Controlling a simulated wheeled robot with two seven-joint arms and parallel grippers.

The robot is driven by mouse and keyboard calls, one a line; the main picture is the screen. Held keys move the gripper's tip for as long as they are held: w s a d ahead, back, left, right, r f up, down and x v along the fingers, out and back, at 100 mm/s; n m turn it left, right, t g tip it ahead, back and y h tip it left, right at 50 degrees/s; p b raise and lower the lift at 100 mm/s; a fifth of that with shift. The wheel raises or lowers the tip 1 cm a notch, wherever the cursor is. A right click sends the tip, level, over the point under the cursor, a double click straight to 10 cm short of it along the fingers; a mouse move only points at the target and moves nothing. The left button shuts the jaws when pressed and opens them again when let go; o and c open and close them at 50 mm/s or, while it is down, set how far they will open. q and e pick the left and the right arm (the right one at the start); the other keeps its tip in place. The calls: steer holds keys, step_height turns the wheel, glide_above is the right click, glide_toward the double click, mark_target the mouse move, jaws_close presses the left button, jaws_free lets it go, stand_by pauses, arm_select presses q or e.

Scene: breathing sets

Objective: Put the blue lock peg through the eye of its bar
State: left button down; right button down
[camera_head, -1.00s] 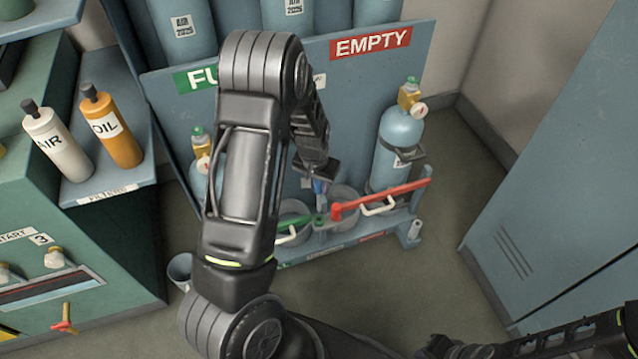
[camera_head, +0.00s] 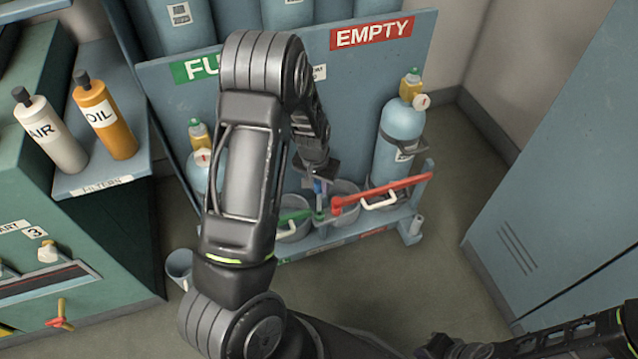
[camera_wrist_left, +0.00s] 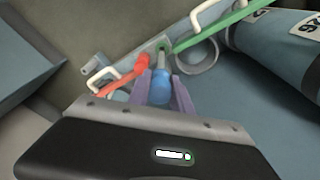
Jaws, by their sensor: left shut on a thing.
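My left gripper (camera_head: 318,172) is shut on the blue lock peg (camera_wrist_left: 161,88), which stands between its purple fingers in the left wrist view. The peg also shows below the gripper in the head view (camera_head: 319,187). Its lower end points at the rack's front rail, close to the inner ends of the green bar (camera_wrist_left: 212,28) and the red bar (camera_wrist_left: 122,76). A small grey-green fitting (camera_wrist_left: 162,48) lies just beyond the peg's tip; I cannot tell whether they touch. My right gripper (camera_head: 442,346) is at the bottom edge, its fingers unclear.
The blue rack (camera_head: 345,100) holds cylinders, one (camera_head: 402,135) at its right. Grey round holders (camera_head: 343,192) sit behind the bars. A green cabinet (camera_head: 95,225) with bottles is at left, a blue locker (camera_head: 570,170) at right. Floor before the rack is open.

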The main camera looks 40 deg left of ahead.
mark_target(319, 192)
arm_select(q)
steer(key=shift+f+b, duration=1.15)
steer(key=shift+f, duration=0.6)
steer(key=c, duration=1.1)
jaws_free()
steer(key=shift+r, duration=0.1)
steer(key=r, duration=0.2)
steer(key=r+p, duration=0.1)
steer(key=r, duration=0.2)
steer(key=s+r+p, duration=0.1)
steer(key=r, duration=0.1)
steer(key=shift+s+d+r, duration=0.1)
steer(key=shift+r, duration=0.15)
